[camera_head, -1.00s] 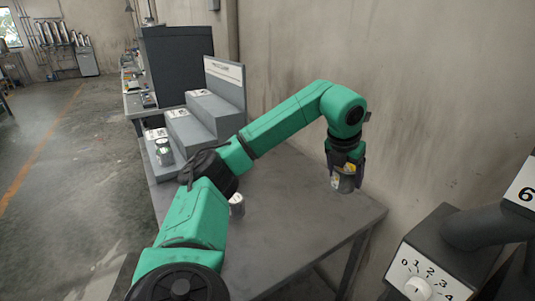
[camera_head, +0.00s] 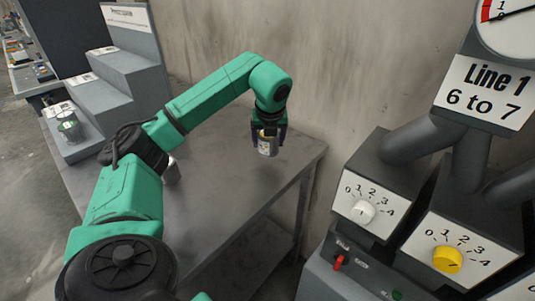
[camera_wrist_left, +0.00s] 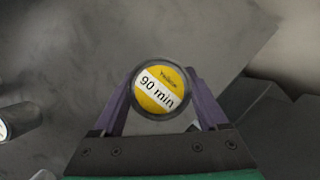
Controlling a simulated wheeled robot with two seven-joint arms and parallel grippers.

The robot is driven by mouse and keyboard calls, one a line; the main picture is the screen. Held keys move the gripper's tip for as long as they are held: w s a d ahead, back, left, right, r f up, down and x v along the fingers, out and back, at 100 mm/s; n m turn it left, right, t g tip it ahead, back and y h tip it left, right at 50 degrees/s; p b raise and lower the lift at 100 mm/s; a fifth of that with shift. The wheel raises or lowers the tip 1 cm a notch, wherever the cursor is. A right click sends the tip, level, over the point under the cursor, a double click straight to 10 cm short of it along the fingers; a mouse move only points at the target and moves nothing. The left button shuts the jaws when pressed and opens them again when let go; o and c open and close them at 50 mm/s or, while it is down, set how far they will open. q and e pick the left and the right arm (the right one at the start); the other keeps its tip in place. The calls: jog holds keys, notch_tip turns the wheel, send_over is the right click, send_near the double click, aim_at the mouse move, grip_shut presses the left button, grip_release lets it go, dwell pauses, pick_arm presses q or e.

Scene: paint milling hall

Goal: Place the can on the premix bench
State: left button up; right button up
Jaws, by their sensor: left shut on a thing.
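My left gripper (camera_head: 268,130) points down and is shut on a can (camera_head: 267,146) with a pale label and some yellow on it. In the left wrist view the can's lid (camera_wrist_left: 161,90) is yellow with a white band reading "90 min", between the two fingers. The held can is upright over the right end of a grey bench (camera_head: 225,195); I cannot tell whether its base touches the top. Another can (camera_head: 171,174) stands on the bench, partly hidden by my left arm. My right gripper is out of view.
A stepped grey rack (camera_head: 125,70) stands at the bench's far left, with a can (camera_head: 69,126) on its lowest step. Control boxes with a white knob (camera_head: 362,211) and a yellow knob (camera_head: 447,260) fill the right. The bench between the cans is clear.

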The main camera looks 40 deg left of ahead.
aim_at(268, 152)
pick_arm(q)
notch_tip(268, 152, down, 4)
jog(key=shift+f, duration=0.1)
jog(key=shift+f, duration=0.1)
jog(key=o, duration=1.5)
jog(key=v, duration=1.2)
jog(key=shift+w, duration=0.1)
jog(key=shift+r, duration=0.25)
